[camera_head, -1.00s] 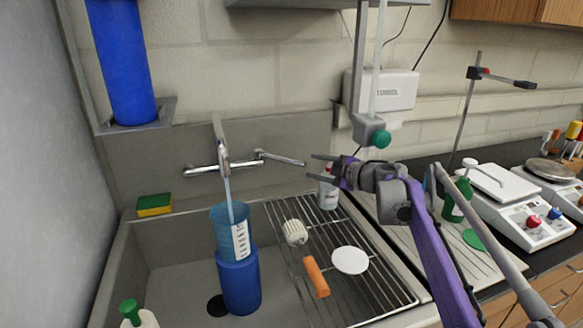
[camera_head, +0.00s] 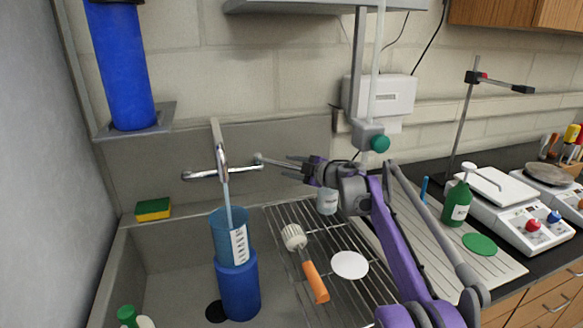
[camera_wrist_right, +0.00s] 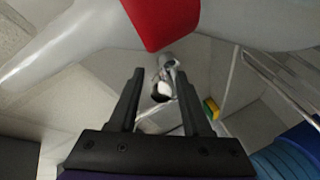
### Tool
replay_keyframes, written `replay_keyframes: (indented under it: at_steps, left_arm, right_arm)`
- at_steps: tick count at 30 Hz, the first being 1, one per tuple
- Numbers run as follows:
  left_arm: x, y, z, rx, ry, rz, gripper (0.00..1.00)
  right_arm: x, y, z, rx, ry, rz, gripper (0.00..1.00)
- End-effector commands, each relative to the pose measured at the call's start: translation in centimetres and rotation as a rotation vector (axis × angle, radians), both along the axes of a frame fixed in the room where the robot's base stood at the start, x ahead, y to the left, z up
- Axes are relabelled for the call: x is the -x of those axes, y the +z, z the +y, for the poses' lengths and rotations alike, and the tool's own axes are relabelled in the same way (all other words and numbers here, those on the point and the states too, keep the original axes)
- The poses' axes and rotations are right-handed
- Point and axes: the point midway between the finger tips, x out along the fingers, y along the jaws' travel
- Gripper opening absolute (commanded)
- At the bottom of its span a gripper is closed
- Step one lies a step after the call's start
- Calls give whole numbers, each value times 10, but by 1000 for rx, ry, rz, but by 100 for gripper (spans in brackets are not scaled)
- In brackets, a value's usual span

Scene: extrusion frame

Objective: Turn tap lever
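The chrome tap (camera_head: 222,172) is on the wall above the sink, and a thin stream of water (camera_head: 228,196) runs from it into a blue measuring beaker (camera_head: 222,240). In the right wrist view, my right gripper (camera_wrist_right: 160,78) is open, with chrome tap parts (camera_wrist_right: 165,78) showing between the fingertips. I cannot tell whether the fingers touch the lever. My left gripper is not in view.
The beaker stands on a blue cylinder (camera_head: 240,285) in the sink. A wire rack (camera_head: 335,285) holds a brush (camera_head: 312,275) and a white disc (camera_head: 350,265). A yellow-green sponge (camera_head: 153,210) lies on the rim. A large pale, red-marked object (camera_wrist_right: 160,20) fills the top of the wrist view.

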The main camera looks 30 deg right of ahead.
Motion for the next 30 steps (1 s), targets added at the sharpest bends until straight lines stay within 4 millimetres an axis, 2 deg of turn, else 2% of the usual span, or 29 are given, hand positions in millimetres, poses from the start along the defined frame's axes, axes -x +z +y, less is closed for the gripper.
replay_keyframes:
  at_steps: [1, 7, 8, 30]
  left_arm:
    - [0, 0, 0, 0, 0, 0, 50]
    - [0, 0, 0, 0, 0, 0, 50]
    - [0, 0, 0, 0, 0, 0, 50]
    - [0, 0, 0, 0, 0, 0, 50]
  right_arm:
    - [0, 0, 0, 0, 0, 0, 38]
    - [0, 0, 0, 0, 0, 0, 2]
    - [0, 0, 0, 0, 0, 0, 0]
    - [0, 0, 0, 1, 1, 1, 0]
